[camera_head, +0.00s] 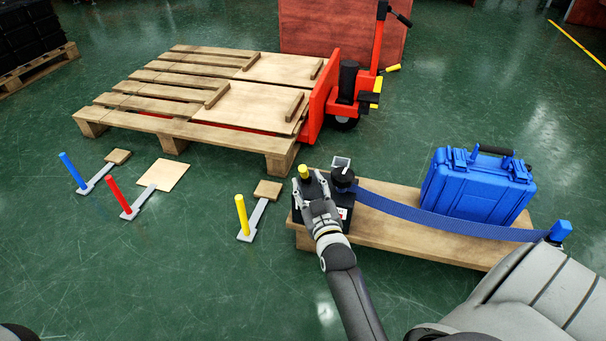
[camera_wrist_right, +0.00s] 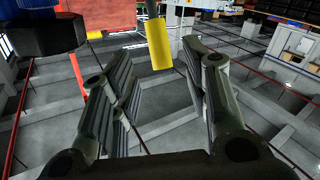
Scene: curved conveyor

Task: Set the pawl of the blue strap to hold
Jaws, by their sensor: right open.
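The blue strap (camera_head: 430,219) runs from a black spool (camera_head: 343,180) on a dark ratchet unit at the plank's left end to a blue post (camera_head: 559,231) at its right end. A yellow-tipped lever (camera_head: 303,171) stands by the unit; I cannot tell for sure that it is the pawl, or its setting. My right gripper (camera_head: 309,188) is at the lever and hides part of the unit. In the right wrist view, the open right gripper (camera_wrist_right: 160,75) has the yellow tip (camera_wrist_right: 159,44) between and beyond its fingers, with gaps on both sides. My left gripper is not in view.
A blue case (camera_head: 470,188) stands on the wooden plank (camera_head: 400,240) behind the strap. Blue, red and yellow levers (camera_head: 241,215) stand on the floor at left. A pallet (camera_head: 190,130) and red pallet jack (camera_head: 350,85) are behind.

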